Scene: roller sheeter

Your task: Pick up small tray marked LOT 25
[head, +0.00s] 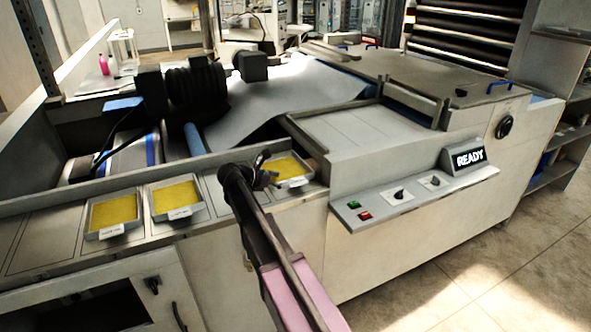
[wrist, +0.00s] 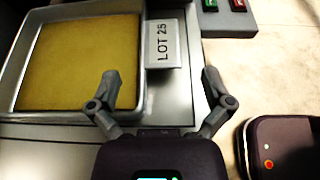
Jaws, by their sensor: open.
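The small tray marked LOT 25 (wrist: 50,117) is a shallow metal tray with a flat yellow fill. Its white tag (wrist: 162,44) sticks out from one side and reads LOT 25 in the wrist view. In the head view this tray (head: 306,182) is the rightmost of the trays on the ledge, partly hidden by my gripper (head: 264,168). My gripper (wrist: 163,78) is open and empty. In the wrist view its fingers lie on either side of the tag's line, the left one overlapping the tray edge in the picture. Contact cannot be told.
Two similar yellow trays (head: 112,232) (head: 176,216) stand further left on the ledge (head: 40,240). To the right are a control panel with red and green buttons (head: 361,211) and a READY display (head: 468,158). Open floor (head: 450,260) lies in front at the right.

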